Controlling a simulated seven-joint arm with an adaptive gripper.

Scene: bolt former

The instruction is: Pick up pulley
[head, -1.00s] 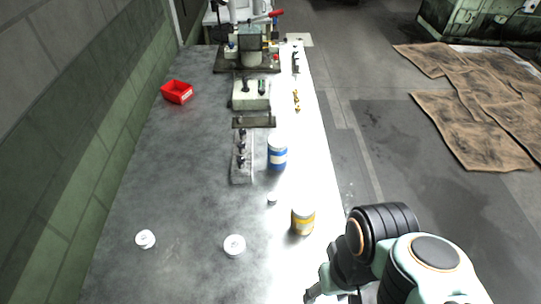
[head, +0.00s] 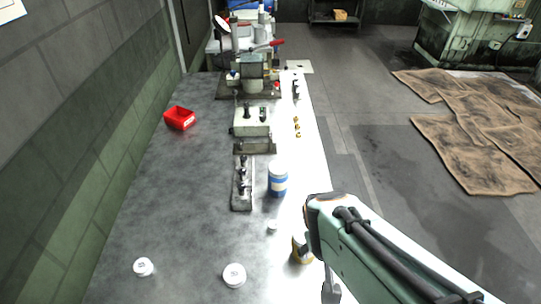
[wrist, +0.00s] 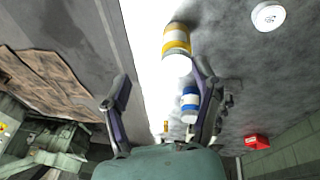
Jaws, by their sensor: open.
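I cannot tell for sure which thing is the pulley. Two white round pieces lie on the grey bench in the head view, one at the near left (head: 143,267) and a larger one near the middle (head: 234,275). A smaller white piece (head: 272,225) lies farther back. A white disc (wrist: 268,15) also shows in the wrist view, off to the side of my gripper (wrist: 161,76). My gripper is open, its fingers spread, with nothing held. In the head view my arm hides most of the gripper, at the bench's right edge.
A yellow-banded can (wrist: 177,42) stands close to one finger; my arm partly covers it in the head view (head: 300,251). A blue-banded can (head: 278,180), a metal fixture (head: 242,184), a red bin (head: 180,118) and machinery stand farther back. The bench's left side is mostly clear.

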